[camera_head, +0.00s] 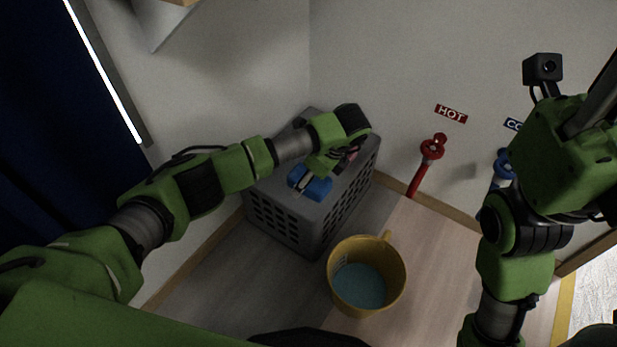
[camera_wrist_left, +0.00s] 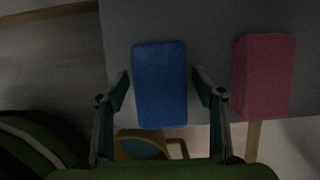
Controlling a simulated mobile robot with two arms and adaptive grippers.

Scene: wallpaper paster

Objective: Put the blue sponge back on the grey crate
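The blue sponge (camera_head: 318,189) lies on top of the grey crate (camera_head: 290,226), near the crate's front edge. It also shows in the left wrist view (camera_wrist_left: 160,85). My left gripper (camera_head: 308,179) is at the sponge. In the left wrist view its two fingers (camera_wrist_left: 160,78) stand apart, one on each side of the sponge, with a narrow gap visible at both sides. My right arm rises at the right of the head view, and its fingers are not visible.
A pink sponge (camera_wrist_left: 264,76) lies on the crate beside the blue one. A yellow bucket (camera_head: 340,290) with bluish liquid stands on the floor in front of the crate. A red HOT valve (camera_head: 432,149) and a blue valve (camera_head: 503,163) are by the wall.

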